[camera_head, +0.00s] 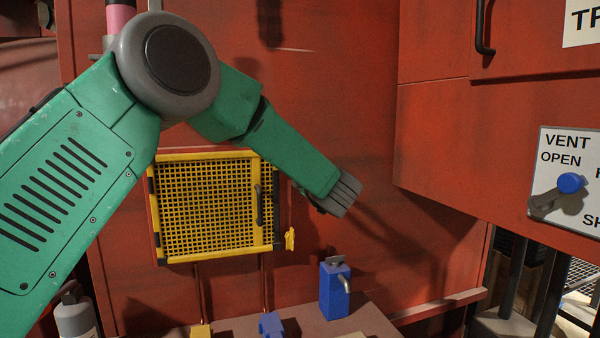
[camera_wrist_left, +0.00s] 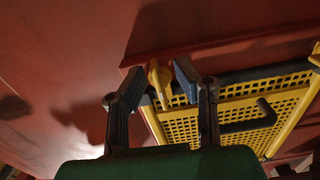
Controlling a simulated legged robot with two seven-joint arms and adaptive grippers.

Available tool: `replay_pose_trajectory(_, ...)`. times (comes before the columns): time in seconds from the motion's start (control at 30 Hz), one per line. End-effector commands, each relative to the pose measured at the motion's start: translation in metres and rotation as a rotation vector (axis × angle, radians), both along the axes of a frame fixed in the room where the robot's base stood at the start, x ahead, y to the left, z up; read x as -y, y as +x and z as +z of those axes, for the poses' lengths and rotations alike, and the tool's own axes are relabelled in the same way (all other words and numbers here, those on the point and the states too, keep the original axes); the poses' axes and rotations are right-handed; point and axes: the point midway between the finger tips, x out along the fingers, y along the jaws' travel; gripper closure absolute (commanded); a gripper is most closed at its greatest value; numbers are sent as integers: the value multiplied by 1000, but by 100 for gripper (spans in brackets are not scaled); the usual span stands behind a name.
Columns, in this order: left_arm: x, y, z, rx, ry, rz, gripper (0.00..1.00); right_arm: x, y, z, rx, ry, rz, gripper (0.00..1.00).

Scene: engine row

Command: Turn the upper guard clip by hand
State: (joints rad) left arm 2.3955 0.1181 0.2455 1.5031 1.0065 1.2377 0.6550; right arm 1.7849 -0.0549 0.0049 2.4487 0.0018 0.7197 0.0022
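The yellow mesh guard (camera_head: 205,205) is fixed on the red wall, with a dark handle (camera_head: 260,204) near its right side. The upper guard clip (camera_wrist_left: 158,78) is yellow and shows in the left wrist view at the guard's corner; my left forearm hides it in the head view. My left gripper (camera_wrist_left: 157,82) is open, with one finger on each side of the clip. I cannot tell whether either finger touches it. The lower yellow clip (camera_head: 290,239) stands at the guard's lower right. My right gripper is not in view.
Below the guard is a ledge with a blue box (camera_head: 334,290) bearing a grey lever, a smaller blue part (camera_head: 270,324) and a yellow part (camera_head: 201,330). A red cabinet (camera_head: 470,150) juts out at the right with a blue-knobbed vent lever (camera_head: 570,183).

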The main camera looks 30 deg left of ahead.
Motion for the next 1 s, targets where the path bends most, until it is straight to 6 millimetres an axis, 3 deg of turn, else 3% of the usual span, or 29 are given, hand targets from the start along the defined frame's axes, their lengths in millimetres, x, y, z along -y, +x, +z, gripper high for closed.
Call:
replay_pose_trajectory(0.5,75,-62,-3,-5,-1,-2,73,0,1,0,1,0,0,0)
replay_pose_trajectory(1.0,84,-70,-4,-6,-2,0,73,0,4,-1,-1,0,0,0)
